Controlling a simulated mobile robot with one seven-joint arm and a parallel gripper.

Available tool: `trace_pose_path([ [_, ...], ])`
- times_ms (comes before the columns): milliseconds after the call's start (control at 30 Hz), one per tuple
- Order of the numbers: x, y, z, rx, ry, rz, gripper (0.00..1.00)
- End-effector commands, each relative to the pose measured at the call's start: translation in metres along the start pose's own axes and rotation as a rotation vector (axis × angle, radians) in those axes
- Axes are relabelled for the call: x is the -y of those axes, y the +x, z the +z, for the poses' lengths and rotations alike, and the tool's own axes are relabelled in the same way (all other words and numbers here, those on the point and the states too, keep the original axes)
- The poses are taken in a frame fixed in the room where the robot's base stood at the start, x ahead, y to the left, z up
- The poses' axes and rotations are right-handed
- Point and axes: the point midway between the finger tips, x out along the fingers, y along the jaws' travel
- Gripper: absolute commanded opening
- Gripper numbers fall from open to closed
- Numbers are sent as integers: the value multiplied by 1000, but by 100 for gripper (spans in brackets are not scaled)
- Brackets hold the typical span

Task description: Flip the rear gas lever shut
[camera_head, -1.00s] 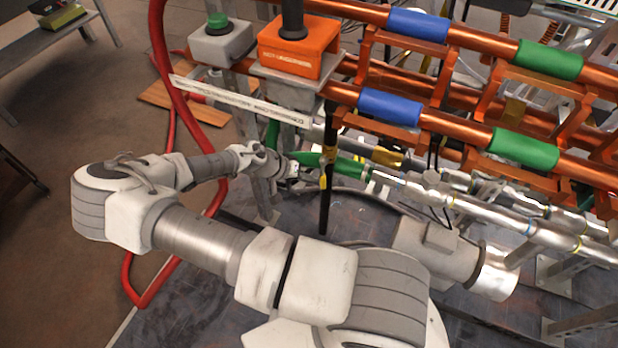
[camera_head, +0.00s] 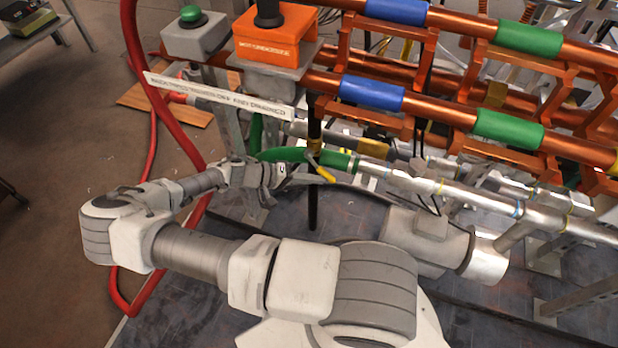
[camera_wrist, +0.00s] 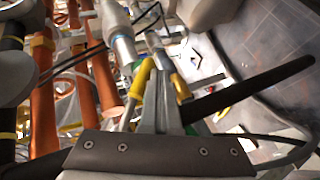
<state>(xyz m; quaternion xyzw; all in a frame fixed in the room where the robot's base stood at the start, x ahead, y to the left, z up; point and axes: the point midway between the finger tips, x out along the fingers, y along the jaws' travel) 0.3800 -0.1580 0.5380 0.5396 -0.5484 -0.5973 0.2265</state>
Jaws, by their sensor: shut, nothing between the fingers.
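A small yellow lever (camera_head: 324,172) slants down to the right in front of the black post, beside the green hose (camera_head: 270,154) and silver pipe. Another yellow piece (camera_head: 374,148) lies farther right, behind the pipe. My gripper (camera_head: 287,172) is shut and empty, just left of the slanted lever. In the wrist view the shut fingers (camera_wrist: 161,68) point up between a yellow handle (camera_wrist: 140,79) on the left and a second yellow piece (camera_wrist: 180,87) on the right. I cannot tell whether they touch either one, or which is the rear lever.
The black post (camera_head: 313,190) stands close by my gripper and crosses the wrist view's right side. Silver pipes (camera_head: 430,185) run right. Copper pipes (camera_head: 440,108), an orange box (camera_head: 275,38) and a grey green-button box (camera_head: 196,38) are above. A red hose (camera_head: 147,150) hangs left.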

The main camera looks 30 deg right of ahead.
Motion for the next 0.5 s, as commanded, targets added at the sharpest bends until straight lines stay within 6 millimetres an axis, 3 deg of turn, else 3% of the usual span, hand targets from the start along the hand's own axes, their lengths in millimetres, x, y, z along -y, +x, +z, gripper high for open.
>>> trace_pose_path([
  [367,-22,8,5,4,3,-3,0],
  [500,-26,10,6,5,-40,74,0],
])
